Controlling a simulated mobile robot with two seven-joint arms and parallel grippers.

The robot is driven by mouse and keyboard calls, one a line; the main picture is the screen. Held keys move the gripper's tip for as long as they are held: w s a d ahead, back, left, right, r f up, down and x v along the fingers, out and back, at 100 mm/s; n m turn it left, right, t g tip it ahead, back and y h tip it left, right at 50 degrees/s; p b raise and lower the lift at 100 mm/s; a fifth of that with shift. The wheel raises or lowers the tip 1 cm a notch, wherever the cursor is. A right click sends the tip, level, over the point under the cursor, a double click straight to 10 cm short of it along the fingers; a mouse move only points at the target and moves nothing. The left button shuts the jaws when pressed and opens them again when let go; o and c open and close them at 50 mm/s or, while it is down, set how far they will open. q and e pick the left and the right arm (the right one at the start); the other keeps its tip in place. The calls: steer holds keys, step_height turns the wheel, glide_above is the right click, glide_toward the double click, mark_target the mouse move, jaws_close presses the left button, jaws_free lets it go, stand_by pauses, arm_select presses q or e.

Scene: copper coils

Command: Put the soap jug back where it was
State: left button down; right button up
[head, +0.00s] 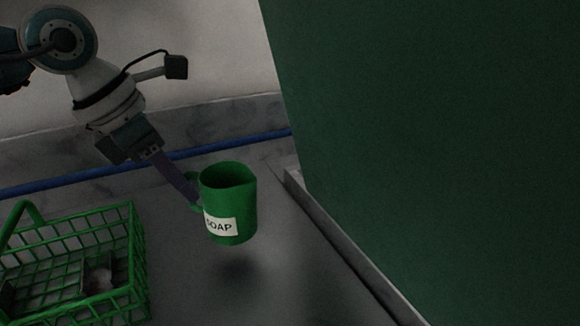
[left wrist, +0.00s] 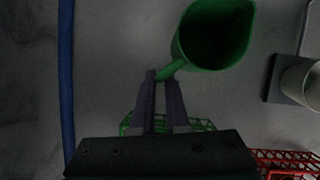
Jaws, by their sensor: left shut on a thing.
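The soap jug (head: 229,198) is a green jug with a white label reading "SOAP". In the head view it is held upright above the grey surface, with a shadow below it. My left gripper (head: 192,194) comes in from the upper left and is shut on the jug's handle. In the left wrist view the jug (left wrist: 215,35) shows its open rim at the top, and my left gripper's fingers (left wrist: 163,85) are at its handle. My right gripper is in neither view.
A green wire basket (head: 137,262) stands at the lower left of the head view. A large dark green panel (head: 430,150) fills the right side. A blue pipe (head: 75,178) runs along the wall. The left wrist view also shows a red wire basket (left wrist: 290,158) and a pale cup-like thing (left wrist: 300,82).

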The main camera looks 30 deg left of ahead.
arm_select(q)
steer(key=shift+f, duration=2.2)
steer(key=shift+f+b, duration=0.2)
steer(key=shift+b, duration=0.2)
steer(key=c, duration=0.9)
jaws_free()
steer(key=shift+r, duration=0.1)
steer(key=shift+r+p, duration=0.25)
steer(key=shift+p, duration=0.1)
steer(key=shift+p+v, duration=0.5)
steer(key=shift+v, duration=5.4)
